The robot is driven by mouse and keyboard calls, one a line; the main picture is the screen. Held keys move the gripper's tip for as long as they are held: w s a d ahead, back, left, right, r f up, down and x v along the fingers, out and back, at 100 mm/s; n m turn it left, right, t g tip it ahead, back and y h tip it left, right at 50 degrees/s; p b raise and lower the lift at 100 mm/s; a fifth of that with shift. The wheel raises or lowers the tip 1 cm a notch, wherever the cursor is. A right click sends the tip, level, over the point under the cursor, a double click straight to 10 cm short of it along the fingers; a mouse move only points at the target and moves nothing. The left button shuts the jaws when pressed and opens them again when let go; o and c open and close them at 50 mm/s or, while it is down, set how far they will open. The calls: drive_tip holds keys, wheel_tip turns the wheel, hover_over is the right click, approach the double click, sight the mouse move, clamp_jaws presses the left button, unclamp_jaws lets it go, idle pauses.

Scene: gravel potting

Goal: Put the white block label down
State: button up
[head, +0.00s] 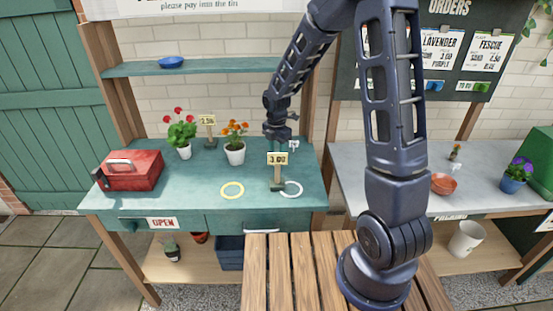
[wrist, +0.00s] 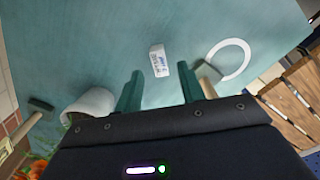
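The white block label (wrist: 159,60) sits on the green tabletop in the wrist view, with small print on its face. It lies just beyond and between my fingertips, with clear space on both sides. My gripper (wrist: 158,80) is open and empty. In the head view the label (head: 294,145) is a small white block at the back right of the green bench, close beside my gripper (head: 285,138). The fingers themselves are small and hard to make out there.
A white ring (head: 291,189) and the 3.00 price sign (head: 277,160) stand in front of my gripper. A potted orange flower (head: 235,150) is to its left. A yellow ring (head: 232,190) and red toolbox (head: 133,170) are farther left. Bare bench lies between them.

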drive_tip(key=s+d+r+m+t, duration=0.15)
drive_tip(key=d+r+m, duration=0.25)
drive_tip(key=r, duration=0.4)
drive_tip(key=s+d+r+m, duration=0.2)
drive_tip(key=d+r+m, duration=0.1)
drive_tip(key=d+r, duration=0.3)
drive_tip(key=s+d+r+m+t, duration=0.1)
drive_tip(key=s+d+r+m, duration=0.5)
drive_tip(key=s+m, duration=0.3)
drive_tip(key=s+d+r+m+t, duration=0.2)
drive_tip(key=s+d+r+m, duration=0.4)
drive_tip(key=s+d+m, duration=0.3)
drive_tip(key=shift+s+m, duration=0.8)
drive_tip(key=shift+m, duration=0.2)
drive_tip(key=shift+o, duration=0.5)
drive_tip(key=shift+w+r, duration=0.1)
